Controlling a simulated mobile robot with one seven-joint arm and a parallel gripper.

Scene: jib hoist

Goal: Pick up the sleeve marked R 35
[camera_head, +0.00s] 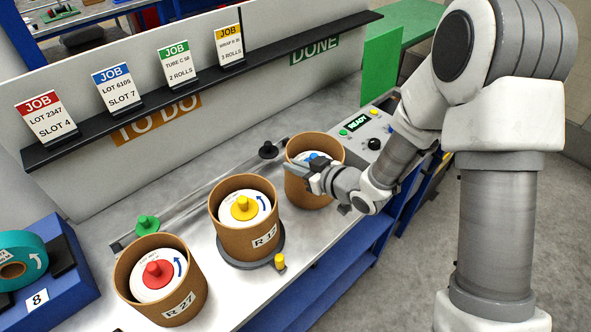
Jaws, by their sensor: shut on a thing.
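Three brown cardboard sleeves with white rolls inside stand on the bench. The left sleeve (191,289) reads R 27 and has a red knob. The middle sleeve (231,238) has a yellow knob and a partly readable label starting R 1. The right sleeve (305,193) has blue on its white top; no label shows on its visible side. My gripper (307,167) is at the top of this right sleeve, reaching over it from the right, and is shut on it. The fingers and wrist hide part of the rim and inside, so the exact contact is unclear.
A control box reading READY (358,123) stands close behind and right of the right sleeve. A green knob (147,224), a black knob (268,150) and a small yellow peg (280,262) are on the bench. Job cards line the shelf (130,117). A blue holder (60,285) is at left.

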